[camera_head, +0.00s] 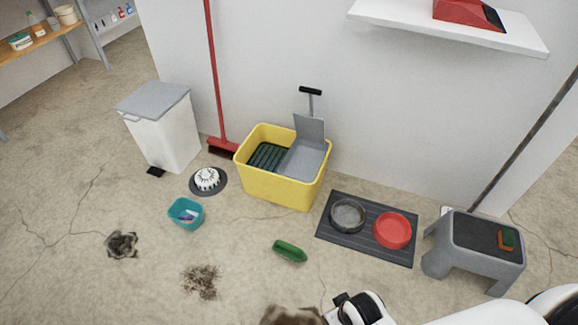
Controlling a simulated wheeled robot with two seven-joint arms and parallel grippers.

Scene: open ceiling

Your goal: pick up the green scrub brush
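The green scrub brush (289,251) lies on the concrete floor, in front of the yellow bucket and left of the dark feeding mat. Nothing touches it. My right arm comes in from the lower right. Its white and black end, around my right gripper (350,309), shows at the bottom edge, below and right of the brush and apart from it. The fingers cannot be made out clearly. My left gripper is not in view.
A yellow mop bucket (281,190) stands behind the brush. A mat (333,236) with two bowls and a grey stool (477,232) are to the right. A teal basin (186,222) and dirt patches (201,281) are left. A brown clump (291,316) shows at the bottom edge.

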